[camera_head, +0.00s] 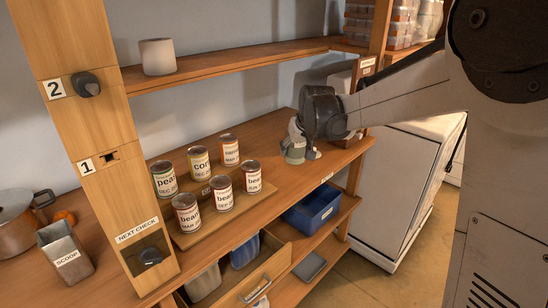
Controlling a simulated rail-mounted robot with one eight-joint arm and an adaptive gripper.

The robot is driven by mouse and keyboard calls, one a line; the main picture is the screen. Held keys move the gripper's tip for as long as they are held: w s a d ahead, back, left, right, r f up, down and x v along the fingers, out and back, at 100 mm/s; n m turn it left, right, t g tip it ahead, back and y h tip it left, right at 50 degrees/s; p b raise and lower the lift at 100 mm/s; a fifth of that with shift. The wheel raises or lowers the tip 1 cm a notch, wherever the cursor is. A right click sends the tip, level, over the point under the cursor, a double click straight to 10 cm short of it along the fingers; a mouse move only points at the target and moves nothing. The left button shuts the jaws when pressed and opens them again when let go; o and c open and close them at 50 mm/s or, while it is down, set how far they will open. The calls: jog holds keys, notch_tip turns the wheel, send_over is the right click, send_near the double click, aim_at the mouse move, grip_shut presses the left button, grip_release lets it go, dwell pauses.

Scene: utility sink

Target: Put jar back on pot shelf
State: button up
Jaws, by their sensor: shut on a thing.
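My gripper (301,154) is low over the right end of the wooden counter, pointing down. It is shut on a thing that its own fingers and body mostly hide. Pale grey-green shapes show at the fingers, and I cannot tell what is finger and what is the held thing, or whether it is the jar. A plain pale grey cylindrical vessel (157,57) stands upright on the upper shelf (225,65) at left, far from my gripper. I cannot tell which shelf is the pot shelf.
Several labelled cans (222,192) stand on a board left of my gripper. A copper-coloured pot (17,226) and a scoop bin (66,250) are far left. A blue bin (312,210) and an open drawer (262,276) are below. A wooden post (100,145) divides the left side.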

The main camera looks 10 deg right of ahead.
jog(key=w+f+n+p, duration=0.1)
jog(key=w+f, duration=0.1)
jog(key=w, duration=0.6)
jog(key=w+f+p, duration=0.1)
jog(key=w+f, duration=0.1)
jog(key=w, duration=0.6)
jog(key=shift+n+y, duration=0.3)
jog(key=shift+y, duration=0.1)
jog(key=shift+w+d+f+p, duration=0.1)
jog(key=shift+w+f+p, duration=0.1)
jog(key=shift+f, duration=2.2)
jog(key=shift+w+f+p, duration=0.1)
jog(key=shift+f+p, duration=0.1)
jog(key=shift+f, duration=2.2)
jog(key=shift+f, duration=0.2)
jog(key=o, duration=1.5)
jog(key=shift+o, duration=0.2)
jog(key=shift+r, duration=0.15)
